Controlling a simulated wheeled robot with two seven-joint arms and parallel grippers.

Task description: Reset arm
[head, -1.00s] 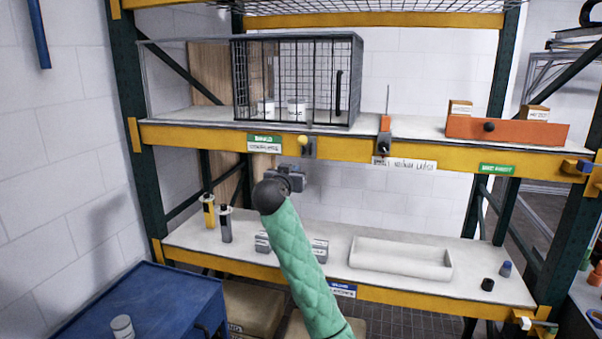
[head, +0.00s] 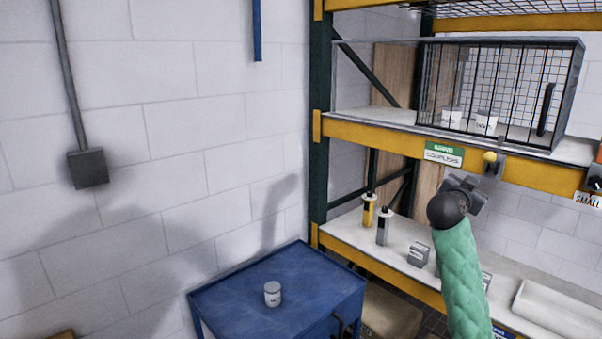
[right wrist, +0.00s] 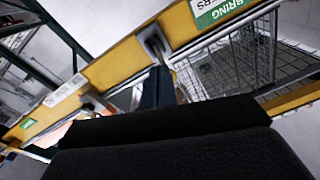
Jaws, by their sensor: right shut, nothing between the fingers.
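My right arm, in a green padded sleeve, rises from the bottom right of the head view. Its grey gripper (head: 468,187) is shut and empty, raised in front of the rack just below the upper yellow beam (head: 380,140). A yellow knob (head: 490,157) on that beam is close above the gripper; I cannot tell whether they touch. In the right wrist view the beam (right wrist: 115,72) runs diagonally, with dark parts of my gripper (right wrist: 157,88) in front of it. My left gripper is not in view.
A wire cage (head: 497,95) holding white tubs stands on the upper shelf. On the lower shelf are a yellow tool (head: 369,210), a grey tool (head: 384,226), grey blocks and a white tray (head: 556,312). A blue cart (head: 322,279) with a white can (head: 272,294) stands left.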

